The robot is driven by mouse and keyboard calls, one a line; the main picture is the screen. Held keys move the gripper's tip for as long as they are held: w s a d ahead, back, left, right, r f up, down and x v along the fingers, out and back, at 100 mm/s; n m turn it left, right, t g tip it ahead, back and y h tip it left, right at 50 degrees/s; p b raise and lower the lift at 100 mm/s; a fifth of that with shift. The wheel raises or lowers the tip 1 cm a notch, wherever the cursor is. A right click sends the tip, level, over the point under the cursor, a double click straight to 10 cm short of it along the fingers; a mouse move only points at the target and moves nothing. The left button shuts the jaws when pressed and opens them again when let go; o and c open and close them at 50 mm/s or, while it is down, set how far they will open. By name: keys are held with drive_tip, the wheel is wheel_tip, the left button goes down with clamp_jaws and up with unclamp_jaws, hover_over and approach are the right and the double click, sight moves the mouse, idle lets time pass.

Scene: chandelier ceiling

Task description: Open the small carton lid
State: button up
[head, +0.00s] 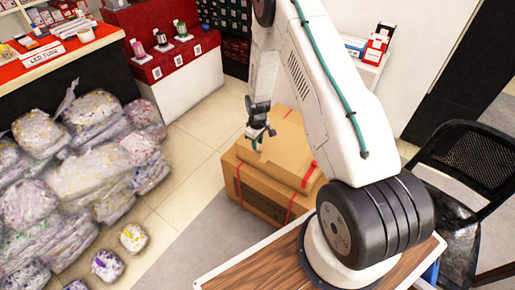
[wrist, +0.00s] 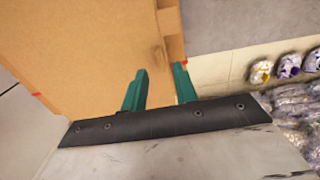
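The small brown carton (head: 277,143) with red tape sits on top of a larger brown carton (head: 252,190) on the floor. My gripper (head: 260,133) is at the small carton's upper left side. In the wrist view, the carton's flat brown face (wrist: 80,50) fills the upper left, with a layered edge (wrist: 170,22) along its right side. The two green fingers of my gripper (wrist: 160,68) are apart, near that edge, with nothing clearly held between them. Whether the fingertips touch the carton cannot be told. My arm hides part of the cartons' right side.
Several plastic-wrapped bundles (head: 85,165) are piled at the left. A red-topped display counter (head: 165,62) stands behind. A black chair (head: 465,175) is at the right. Tiled floor (head: 190,150) is clear between the bundles and cartons.

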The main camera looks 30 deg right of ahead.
drive_tip(key=shift+f, duration=2)
clamp_jaws()
drive_tip(key=shift+r, duration=0.1)
